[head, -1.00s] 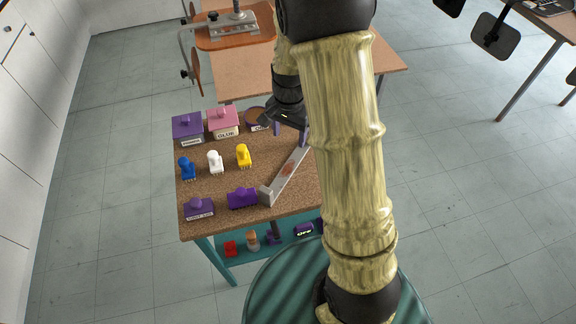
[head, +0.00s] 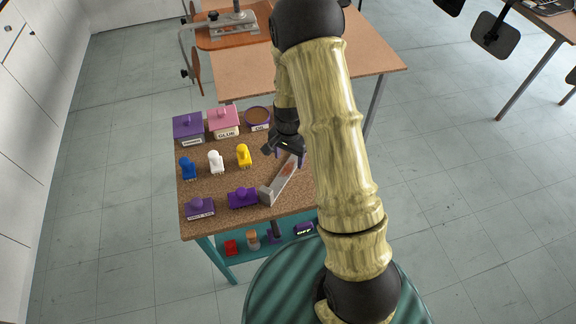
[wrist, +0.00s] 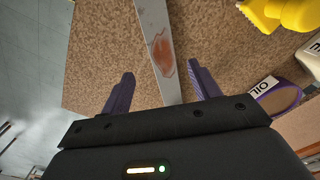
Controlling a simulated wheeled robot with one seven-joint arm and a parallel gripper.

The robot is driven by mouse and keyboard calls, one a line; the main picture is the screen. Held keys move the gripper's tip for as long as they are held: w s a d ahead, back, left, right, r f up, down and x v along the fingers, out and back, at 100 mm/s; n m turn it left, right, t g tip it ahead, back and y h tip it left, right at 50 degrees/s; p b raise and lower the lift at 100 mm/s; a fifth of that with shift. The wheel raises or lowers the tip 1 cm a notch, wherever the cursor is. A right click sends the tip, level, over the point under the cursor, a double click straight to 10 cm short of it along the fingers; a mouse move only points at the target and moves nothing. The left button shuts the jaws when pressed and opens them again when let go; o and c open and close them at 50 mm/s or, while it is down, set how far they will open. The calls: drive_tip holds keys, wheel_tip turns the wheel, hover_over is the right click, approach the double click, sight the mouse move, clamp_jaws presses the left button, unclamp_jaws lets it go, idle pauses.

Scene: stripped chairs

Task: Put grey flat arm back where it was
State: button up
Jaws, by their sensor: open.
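The grey flat arm (head: 283,182) is a long flat metal bar with an orange-brown patch and an upright block at its near end. It lies slantwise on the right of the cork-topped table (head: 222,183). My gripper (head: 284,155) is over its far end, fingers open. In the wrist view the grey flat arm (wrist: 153,28) runs between the two purple fingers of my gripper (wrist: 160,76), with a gap on each side. Its far end is hidden by the gripper body. I cannot tell how high the fingers are above the table.
Purple and pink (head: 223,122) lidded boxes and an OIL tub (head: 257,117) stand at the back. Blue, white and yellow (head: 243,155) brushes stand mid-table. A purple block (head: 242,198) is close left of the bar. A lower shelf holds small items. A green striped round surface (head: 285,285) is in front.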

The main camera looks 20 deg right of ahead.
sight(288, 168)
drive_tip(key=shift+f, duration=0.1)
drive_tip(key=shift+w+f+p, duration=0.15)
drive_tip(key=shift+f+p, duration=0.2)
drive_tip(key=shift+f, duration=0.9)
drive_tip(key=shift+w+f+p, duration=0.15)
drive_tip(key=shift+f+p, duration=0.15)
drive_tip(key=shift+f, duration=0.95)
clamp_jaws()
drive_tip(key=shift+r, duration=0.15)
wheel_tip(288, 168, up, 10)
drive_tip(key=b, duration=0.1)
